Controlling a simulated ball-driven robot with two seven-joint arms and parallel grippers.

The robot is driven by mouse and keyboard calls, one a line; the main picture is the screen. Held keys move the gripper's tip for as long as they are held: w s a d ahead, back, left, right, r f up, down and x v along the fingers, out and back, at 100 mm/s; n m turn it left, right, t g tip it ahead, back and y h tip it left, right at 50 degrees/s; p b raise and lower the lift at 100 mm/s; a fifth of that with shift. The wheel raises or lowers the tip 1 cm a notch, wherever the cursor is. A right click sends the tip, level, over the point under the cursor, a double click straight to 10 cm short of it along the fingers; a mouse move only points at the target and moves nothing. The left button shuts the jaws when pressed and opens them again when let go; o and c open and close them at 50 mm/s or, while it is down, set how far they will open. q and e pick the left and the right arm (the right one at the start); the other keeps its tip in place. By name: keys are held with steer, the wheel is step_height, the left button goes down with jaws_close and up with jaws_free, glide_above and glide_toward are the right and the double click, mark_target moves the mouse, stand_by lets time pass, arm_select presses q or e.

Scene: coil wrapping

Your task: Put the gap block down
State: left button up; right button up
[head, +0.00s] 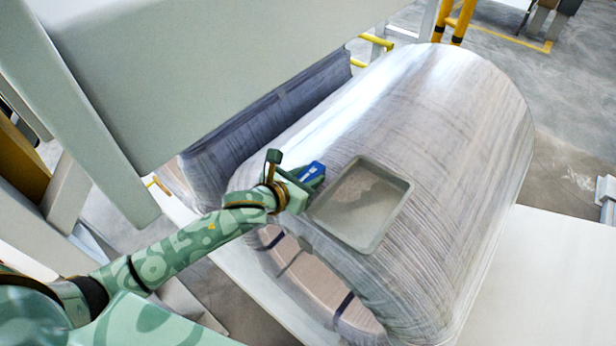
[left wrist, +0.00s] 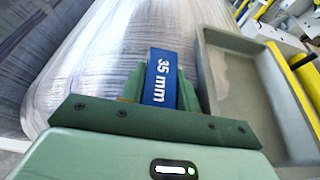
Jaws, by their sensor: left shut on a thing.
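The gap block (head: 311,173) is a small blue block. In the left wrist view the blue block (left wrist: 161,78) carries the white marking "35 mm". My left gripper (head: 297,181) is shut on it, just left of a grey tray (head: 404,207) on top of the wrapped coil (head: 460,130). In the left wrist view the block sits between the green fingers of the gripper (left wrist: 160,85), with the tray (left wrist: 232,41) to its right. I cannot tell whether the block touches the coil. My right gripper is not in view.
A second wrapped coil (head: 270,112) lies close behind on the left. A large pale machine panel (head: 200,70) hangs over the upper left, near my left arm. Dark straps (head: 344,304) cross the near coil's end. A white surface (head: 545,270) lies to the right. The tray looks empty.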

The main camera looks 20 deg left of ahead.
arm_select(q)
steer(key=shift+f, duration=0.1)
steer(key=o, duration=0.9)
steer(key=shift+o, duration=0.5)
